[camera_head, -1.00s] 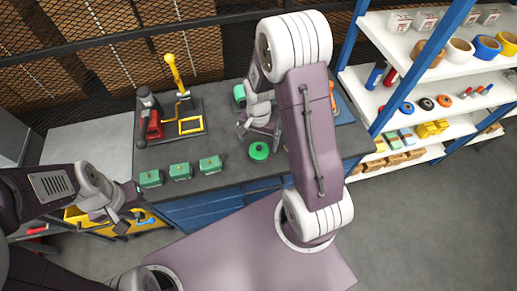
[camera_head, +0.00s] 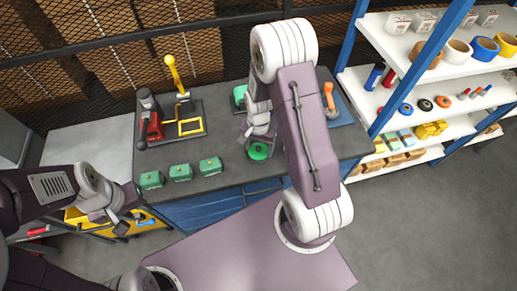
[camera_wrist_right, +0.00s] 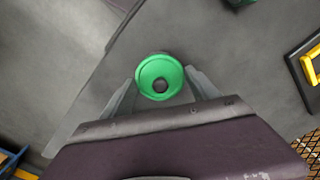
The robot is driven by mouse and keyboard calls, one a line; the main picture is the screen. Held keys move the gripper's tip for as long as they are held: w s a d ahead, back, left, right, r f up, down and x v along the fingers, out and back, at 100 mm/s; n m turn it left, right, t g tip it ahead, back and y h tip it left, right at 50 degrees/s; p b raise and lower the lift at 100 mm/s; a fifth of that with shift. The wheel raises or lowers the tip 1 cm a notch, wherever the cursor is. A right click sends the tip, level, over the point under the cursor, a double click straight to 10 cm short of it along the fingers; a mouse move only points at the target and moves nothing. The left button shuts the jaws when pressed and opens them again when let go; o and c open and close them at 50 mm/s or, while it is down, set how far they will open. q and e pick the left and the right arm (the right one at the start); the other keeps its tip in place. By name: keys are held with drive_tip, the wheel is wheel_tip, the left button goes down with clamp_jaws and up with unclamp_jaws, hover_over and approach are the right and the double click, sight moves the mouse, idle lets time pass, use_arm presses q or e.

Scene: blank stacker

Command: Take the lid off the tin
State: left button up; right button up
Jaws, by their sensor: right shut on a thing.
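The tin's round green lid (camera_head: 258,152) is at the front of the dark workbench, below my right gripper (camera_head: 257,143).
Several green boxes (camera_head: 181,172) line the bench's front left. A red and black tool (camera_head: 150,125) and a yellow frame (camera_head: 191,127) stand behind them. Another green thing (camera_head: 240,94) lies at the back. An orange-handled tool (camera_head: 329,95) stands right; shelves (camera_head: 440,70) are beyond.

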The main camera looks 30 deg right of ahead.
sight(258, 147)
drive_tip(key=shift+r, duration=0.45)
wheel_tip(258, 147, up, 3)
drive_tip(key=shift+r, duration=0.1)
drive_tip(key=s+d+r+b, duration=0.1)
drive_tip(key=s+d+r, duration=0.4)
drive_tip(key=s, duration=0.5)
drive_tip(key=shift+s+d+r, duration=0.15)
drive_tip(key=shift+d+r, duration=0.25)
drive_tip(key=shift+r, duration=0.4)
